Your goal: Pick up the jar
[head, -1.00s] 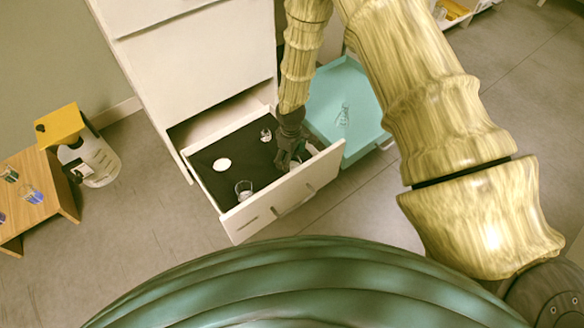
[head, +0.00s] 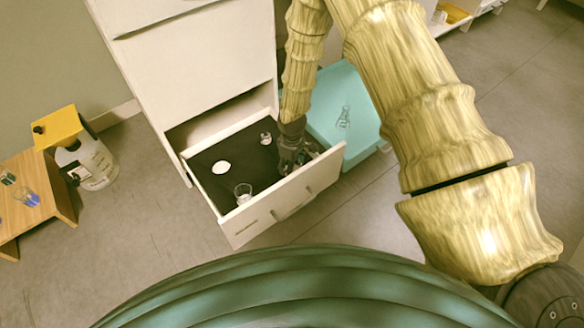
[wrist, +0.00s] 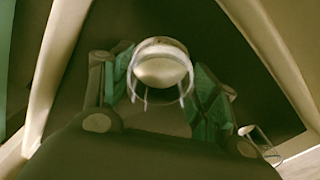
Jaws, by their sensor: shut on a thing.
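The jar (wrist: 160,72) is a clear round vessel with a pale disc-like top, seen from above between the green finger pads in the wrist view. My gripper (wrist: 160,88) is shut on it, with a pad on each side. In the head view my gripper (head: 287,168) is low inside the open drawer (head: 232,226), near its front right. The jar is mostly hidden there by my fingers. I cannot tell whether the jar touches the drawer floor.
A clear glass (head: 243,193), a white disc (head: 221,167) and a small jar-like item (head: 265,138) stand in the drawer. A teal tray (head: 362,95) holding a glass flask (head: 343,118) is to the right. A wooden table (head: 42,205) is at left.

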